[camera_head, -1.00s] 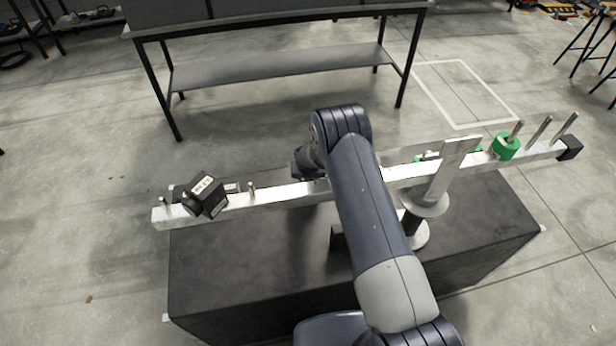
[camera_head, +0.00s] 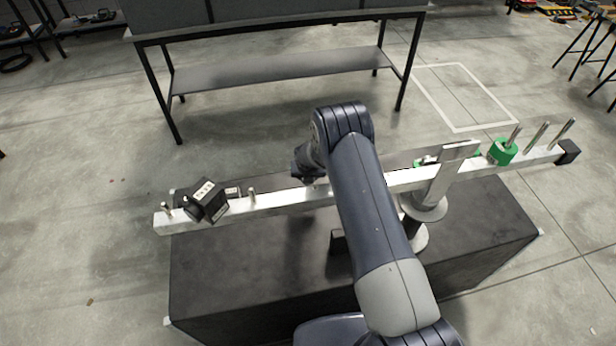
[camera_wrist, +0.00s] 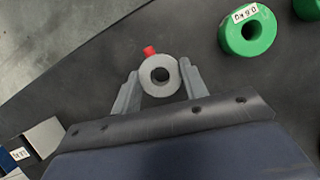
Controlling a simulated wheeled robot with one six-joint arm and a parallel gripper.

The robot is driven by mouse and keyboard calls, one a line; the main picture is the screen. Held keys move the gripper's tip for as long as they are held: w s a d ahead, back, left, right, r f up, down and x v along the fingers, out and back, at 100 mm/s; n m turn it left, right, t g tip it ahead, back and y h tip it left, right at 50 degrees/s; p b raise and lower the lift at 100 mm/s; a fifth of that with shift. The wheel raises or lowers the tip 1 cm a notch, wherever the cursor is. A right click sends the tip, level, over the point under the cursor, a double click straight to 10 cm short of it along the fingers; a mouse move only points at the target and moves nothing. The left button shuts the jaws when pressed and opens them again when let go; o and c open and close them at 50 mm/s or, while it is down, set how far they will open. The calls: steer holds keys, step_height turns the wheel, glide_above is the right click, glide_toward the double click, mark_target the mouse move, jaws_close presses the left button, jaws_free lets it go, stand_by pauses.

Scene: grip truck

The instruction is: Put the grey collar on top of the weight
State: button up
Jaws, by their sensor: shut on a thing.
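The grey collar (camera_wrist: 147,77) is a pale ring with a red knob on its far side. In the wrist view my gripper (camera_wrist: 160,82) is shut on it, one finger at each side, over a dark surface. In the head view the collar and fingertips are hidden behind my wrist and arm. A black weight (camera_head: 211,208) with a pale label sits tilted at the left end of a metal beam. A green weight (camera_head: 503,151) is on a peg at the right. In the wrist view a labelled green ring weight (camera_wrist: 230,39) lies right of the collar, apart from it.
The beam (camera_head: 280,199) with upright pegs crosses above a black block (camera_head: 245,270); a metal post (camera_head: 437,183) stands right of my arm. Part of another green weight (camera_wrist: 309,8) shows in the wrist view's corner. A table (camera_head: 270,72) stands behind, with floor between.

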steer(key=shift+r+p, duration=0.75)
steer(key=shift+r, duration=1)
steer(key=shift+r, duration=0.1)
step_height(320, 180, up, 7)
steer(key=p, duration=0.3)
steer(key=shift+r, duration=0.15)
